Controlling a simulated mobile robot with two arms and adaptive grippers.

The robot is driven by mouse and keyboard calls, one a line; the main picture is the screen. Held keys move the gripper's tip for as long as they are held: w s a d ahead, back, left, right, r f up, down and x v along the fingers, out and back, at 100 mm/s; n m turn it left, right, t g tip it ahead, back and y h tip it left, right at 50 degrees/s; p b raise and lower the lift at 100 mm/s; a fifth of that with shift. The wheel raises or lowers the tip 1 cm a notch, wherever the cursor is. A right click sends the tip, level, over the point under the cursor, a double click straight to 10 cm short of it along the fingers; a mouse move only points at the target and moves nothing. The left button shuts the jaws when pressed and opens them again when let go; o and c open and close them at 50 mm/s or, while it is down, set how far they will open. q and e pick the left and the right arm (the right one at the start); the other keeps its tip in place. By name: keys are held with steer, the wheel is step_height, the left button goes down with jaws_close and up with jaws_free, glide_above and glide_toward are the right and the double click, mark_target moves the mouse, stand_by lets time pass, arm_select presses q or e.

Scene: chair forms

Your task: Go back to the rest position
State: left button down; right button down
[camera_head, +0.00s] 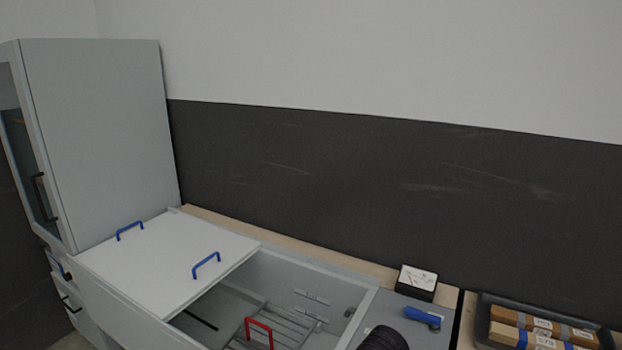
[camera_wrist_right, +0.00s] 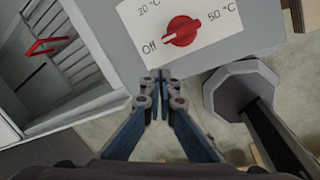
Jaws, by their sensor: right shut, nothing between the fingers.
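My right gripper (camera_wrist_right: 158,92) shows in the right wrist view. Its two blue-grey fingers come together at the tips, with nothing between them. The tips are in front of a grey panel (camera_wrist_right: 118,58) with a red knob (camera_wrist_right: 182,31) on a white label reading Off, 20 °C and 50 °C. The knob's pointer is turned toward Off. The fingertips appear apart from the knob, below it in the picture. No gripper can be made out in the head view; my left gripper is in neither view.
A grey chest (camera_head: 352,304) has a white lid (camera_head: 165,262) with blue handles slid left. Inside is a rack with a red handle (camera_head: 259,325). A tall grey cabinet (camera_head: 100,130) stands left. A blue tool (camera_head: 422,317), a meter (camera_head: 417,281) and a black tray (camera_head: 487,303) of boxes are right.

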steer(key=s+a+f+m+y, duration=0.1)
steer(key=s+f+m+y, duration=0.15)
steer(key=s+m, duration=0.75)
steer(key=s+d+m+t+h, duration=0.1)
steer(key=s+d+m+h, duration=0.3)
steer(key=s+d+m, duration=0.9)
steer(key=s+f+n+g+b, duration=0.1)
steer(key=s+f+b, duration=0.2)
steer(key=f, duration=2.6)
steer(key=s+d+f+g+b, duration=0.1)
steer(key=s+d+f+b, duration=0.1)
steer(key=s+f, duration=1.5)
step_height(320, 180, down, 2)
steer(key=shift+s+d+f+b, duration=0.2)
steer(key=shift+d+b, duration=0.1)
steer(key=shift+d, duration=0.1)
